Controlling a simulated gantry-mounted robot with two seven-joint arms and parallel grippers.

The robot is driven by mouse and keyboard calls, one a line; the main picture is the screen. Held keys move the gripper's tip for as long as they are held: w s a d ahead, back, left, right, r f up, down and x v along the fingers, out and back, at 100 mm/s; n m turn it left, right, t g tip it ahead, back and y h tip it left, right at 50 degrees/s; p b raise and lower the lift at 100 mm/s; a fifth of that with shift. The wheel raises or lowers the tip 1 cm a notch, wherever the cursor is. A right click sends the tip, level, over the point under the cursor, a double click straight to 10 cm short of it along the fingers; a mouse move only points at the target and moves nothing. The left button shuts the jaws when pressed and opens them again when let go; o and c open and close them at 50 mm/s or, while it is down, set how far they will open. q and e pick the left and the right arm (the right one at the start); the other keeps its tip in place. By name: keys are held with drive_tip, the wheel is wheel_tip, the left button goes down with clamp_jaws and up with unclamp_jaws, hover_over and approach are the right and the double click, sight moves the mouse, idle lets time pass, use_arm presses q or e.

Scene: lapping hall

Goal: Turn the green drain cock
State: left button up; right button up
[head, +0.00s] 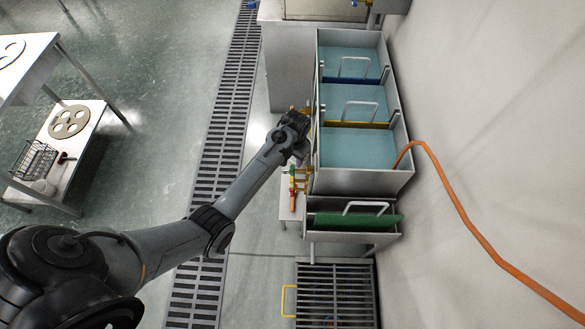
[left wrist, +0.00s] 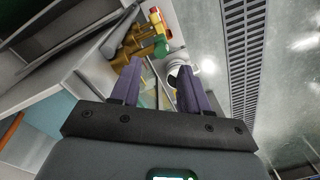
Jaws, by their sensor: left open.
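The green drain cock shows as a small green part (head: 292,171) among brass fittings at the left side of the tank in the head view. In the left wrist view its green part (left wrist: 160,46) lies just beyond my fingertips, among the brass pipework. My left gripper (head: 298,152) reaches in beside the tank, near the cocks; its fingers are mostly hidden there. In the left wrist view my left gripper (left wrist: 160,66) is open, with nothing held between its two purple fingers. I cannot tell whether either finger touches anything. My right gripper is not in view.
The grey tank (head: 363,183) has three blue-filled compartments. An orange handle (head: 293,201) sits close to the green part. An orange hose (head: 470,225) runs along the right wall. A floor grate (head: 222,130) runs left of the tank; a low shelf (head: 85,150) stands further left.

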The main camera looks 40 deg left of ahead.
sight(292, 170)
use_arm(q)
drive_tip(key=f+b, duration=0.1)
drive_tip(key=f, duration=0.4)
drive_tip(key=f+b, duration=0.1)
drive_tip(key=f, duration=0.4)
drive_tip(key=shift+s+a, duration=0.1)
drive_tip(key=shift+a, duration=0.1)
clamp_jaws()
